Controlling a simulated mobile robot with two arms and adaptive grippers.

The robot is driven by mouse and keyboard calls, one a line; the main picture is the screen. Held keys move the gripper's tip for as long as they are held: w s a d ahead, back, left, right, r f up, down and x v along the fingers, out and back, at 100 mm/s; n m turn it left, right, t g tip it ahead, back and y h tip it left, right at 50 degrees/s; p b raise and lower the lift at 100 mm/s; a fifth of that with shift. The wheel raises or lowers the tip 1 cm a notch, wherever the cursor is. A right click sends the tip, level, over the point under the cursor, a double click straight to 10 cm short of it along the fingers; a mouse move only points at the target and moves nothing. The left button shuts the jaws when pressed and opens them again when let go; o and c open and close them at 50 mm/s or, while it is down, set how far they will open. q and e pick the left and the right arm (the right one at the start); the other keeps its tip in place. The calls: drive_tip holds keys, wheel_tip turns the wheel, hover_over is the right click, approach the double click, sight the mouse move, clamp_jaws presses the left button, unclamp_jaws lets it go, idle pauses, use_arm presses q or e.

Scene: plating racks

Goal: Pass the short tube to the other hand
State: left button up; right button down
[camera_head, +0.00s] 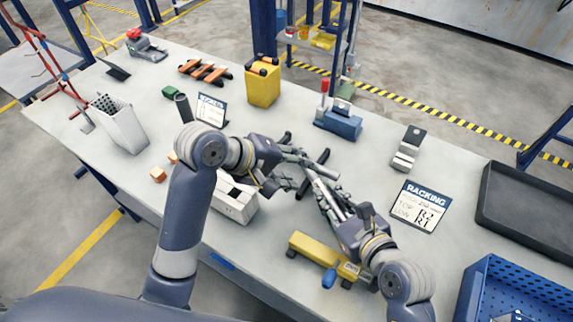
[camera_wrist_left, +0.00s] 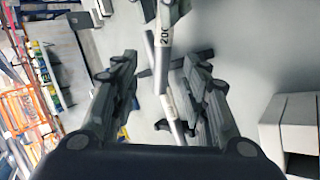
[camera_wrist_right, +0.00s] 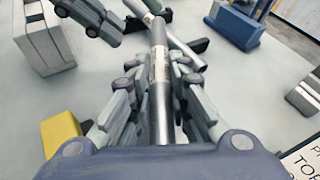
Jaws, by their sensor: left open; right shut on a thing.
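The short tube (camera_wrist_right: 158,72) is grey with a pale printed label. My right gripper (camera_head: 322,190) is shut on it, and the tube sticks out past the fingertips towards my left gripper (camera_head: 300,167). My left gripper is open. A second pale tube (camera_wrist_right: 187,47) lies lower, by dark supports on the table. In the head view the fingers partly hide both tubes.
A white box (camera_head: 234,204) stands just below the left gripper, and a yellow block with a blue handle (camera_head: 318,254) lies left of the right wrist. A racking sign (camera_head: 419,205), a black tray (camera_head: 530,205) and a blue crate (camera_head: 520,290) are at the right.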

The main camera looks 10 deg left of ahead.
sight(310, 173)
use_arm(q)
drive_tip(key=shift+x, duration=2.15)
drive_tip(key=shift+c, duration=0.5)
clamp_jaws()
drive_tip(key=shift+r, duration=0.1)
use_arm(e)
drive_tip(key=c, duration=1.4)
unclamp_jaws()
drive_tip(key=shift+c, duration=0.2)
